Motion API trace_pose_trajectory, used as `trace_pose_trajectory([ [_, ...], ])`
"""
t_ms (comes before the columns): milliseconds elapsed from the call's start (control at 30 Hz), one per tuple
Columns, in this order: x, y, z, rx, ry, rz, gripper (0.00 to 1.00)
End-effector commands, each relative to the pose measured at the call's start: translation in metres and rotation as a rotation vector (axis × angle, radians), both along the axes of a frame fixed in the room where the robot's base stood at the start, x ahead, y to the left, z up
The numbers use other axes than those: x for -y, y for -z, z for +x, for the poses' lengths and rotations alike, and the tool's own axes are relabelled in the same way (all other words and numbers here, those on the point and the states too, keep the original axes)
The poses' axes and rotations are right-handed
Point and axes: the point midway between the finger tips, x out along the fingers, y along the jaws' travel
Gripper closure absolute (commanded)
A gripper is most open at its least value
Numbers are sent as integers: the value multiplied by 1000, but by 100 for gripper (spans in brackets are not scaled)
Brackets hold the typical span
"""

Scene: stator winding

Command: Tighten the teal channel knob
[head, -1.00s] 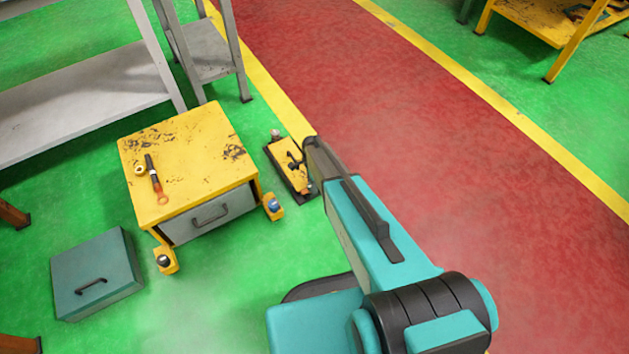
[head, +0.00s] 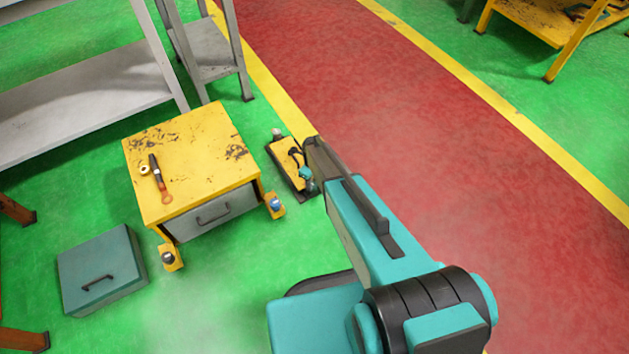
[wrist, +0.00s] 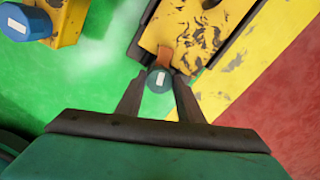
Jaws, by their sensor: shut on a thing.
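The teal channel knob (wrist: 160,79) is a dark teal round cap with a white mark on top. In the wrist view it stands at the near end of a worn yellow plate (wrist: 182,27), beside a small orange-brown piece. My gripper (wrist: 160,88) is shut on it, with one dark finger on each side. In the head view the yellow plate (head: 283,153) lies on a dark base on the floor right of the cabinet. My arm comes to its near end there, and I cannot make out the fingers or the knob clearly.
A yellow cabinet (head: 190,150) with a grey drawer stands left of the plate. A blue knob (wrist: 15,22) on a yellow block is close by at upper left in the wrist view. A teal box (head: 100,272) lies at lower left. The red lane is clear.

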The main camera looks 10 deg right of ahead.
Motion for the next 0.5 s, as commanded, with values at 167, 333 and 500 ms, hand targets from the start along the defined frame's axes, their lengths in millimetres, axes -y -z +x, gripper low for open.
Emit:
trace_pose_trajectory([
  [167, 1, -5, 6, 13, 143, -1, 89],
  [333, 1, -5, 6, 13, 245, -1, 89],
  [500, 2, -5, 6, 14, 305, -1, 89],
])
